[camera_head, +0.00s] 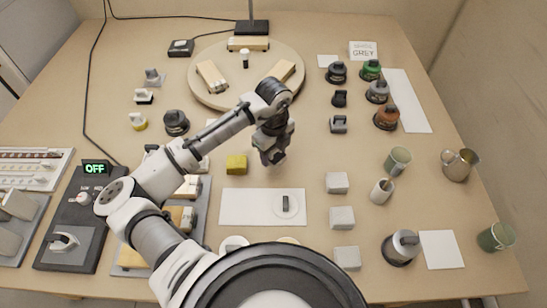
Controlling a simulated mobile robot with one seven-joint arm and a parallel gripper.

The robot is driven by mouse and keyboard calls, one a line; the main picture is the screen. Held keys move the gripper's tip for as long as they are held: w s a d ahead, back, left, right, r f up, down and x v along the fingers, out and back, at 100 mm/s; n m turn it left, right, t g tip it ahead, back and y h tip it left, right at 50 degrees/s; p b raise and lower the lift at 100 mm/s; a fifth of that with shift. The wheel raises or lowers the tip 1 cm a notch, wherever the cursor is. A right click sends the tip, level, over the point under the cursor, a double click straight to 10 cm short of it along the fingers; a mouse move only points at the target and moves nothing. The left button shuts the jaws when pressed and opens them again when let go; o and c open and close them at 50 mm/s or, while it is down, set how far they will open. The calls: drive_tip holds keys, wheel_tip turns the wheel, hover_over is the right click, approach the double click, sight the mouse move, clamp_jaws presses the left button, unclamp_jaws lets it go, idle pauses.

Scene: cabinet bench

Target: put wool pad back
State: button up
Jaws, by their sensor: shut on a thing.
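My gripper (272,156) is above the middle of the bench, just in front of the round turntable (204,93). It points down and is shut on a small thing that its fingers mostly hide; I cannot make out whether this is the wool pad. A pale round disc (277,210) with a dark upright grip lies on the right part of a white sheet (240,207), in front of my gripper. I cannot tell from its look whether it is wool. More pale round pieces (234,242) at the front edge are partly hidden by my arm.
A yellow block (236,164) lies left of my gripper. Several grey blocks (337,183) stand in a column to the right. Dark-based handled pads (387,117), cups (398,161) and a metal jug (459,165) stand further right. A control box (75,225) reading OFF is at left.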

sight(273, 160)
drive_tip(key=shift+f+p, duration=0.3)
drive_tip(key=shift+f, duration=1.55)
drive_tip(key=shift+f, duration=0.2)
drive_tip(key=o, duration=1)
drive_tip(key=shift+r, duration=0.15)
wheel_tip(273, 160, up, 12)
drive_tip(key=shift+r+b, duration=0.1)
drive_tip(key=shift+b, duration=0.7)
